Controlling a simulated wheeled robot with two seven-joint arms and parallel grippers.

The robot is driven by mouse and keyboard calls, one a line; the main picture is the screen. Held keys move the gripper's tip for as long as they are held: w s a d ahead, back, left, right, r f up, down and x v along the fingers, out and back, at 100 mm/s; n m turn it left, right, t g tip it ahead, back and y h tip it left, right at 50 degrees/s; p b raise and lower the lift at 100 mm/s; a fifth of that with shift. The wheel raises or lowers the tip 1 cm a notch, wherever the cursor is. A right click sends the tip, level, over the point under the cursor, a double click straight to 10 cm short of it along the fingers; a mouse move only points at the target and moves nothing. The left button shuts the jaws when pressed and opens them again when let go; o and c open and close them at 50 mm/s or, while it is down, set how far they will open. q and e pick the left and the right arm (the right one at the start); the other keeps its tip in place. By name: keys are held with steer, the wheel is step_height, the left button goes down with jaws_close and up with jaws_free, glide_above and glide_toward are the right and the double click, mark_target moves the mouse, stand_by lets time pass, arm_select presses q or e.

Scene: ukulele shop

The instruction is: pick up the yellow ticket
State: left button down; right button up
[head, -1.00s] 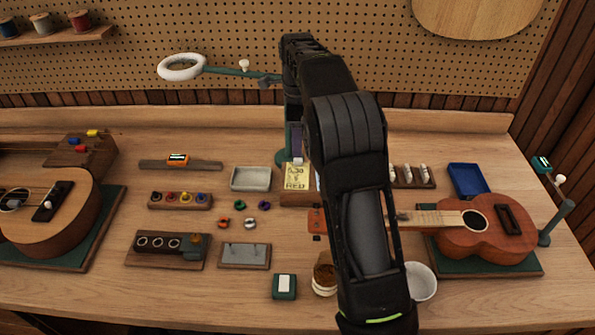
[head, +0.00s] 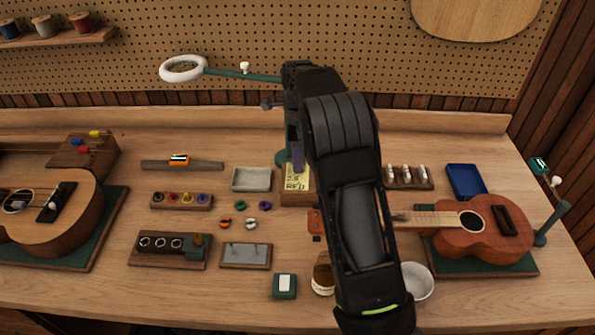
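The yellow ticket (head: 296,178), with dark handwriting on it, stands on a small wooden block (head: 297,200) in the middle of the bench. My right arm covers its right side. My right gripper (head: 298,160) points down at the ticket's top edge. One finger shows in front of the ticket's upper part. The other finger is hidden, so I cannot tell how far the gripper is open or whether it touches the ticket. My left gripper is not in view.
A lamp with a white ring (head: 183,68) reaches out behind my arm. A grey tray (head: 252,179) and loose coloured rings (head: 238,205) lie left of the block. A ukulele (head: 485,228), a blue tray (head: 466,181) and a rack of white pegs (head: 408,176) are to the right.

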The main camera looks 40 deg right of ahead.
steer(key=shift+c, duration=0.6)
jaws_close()
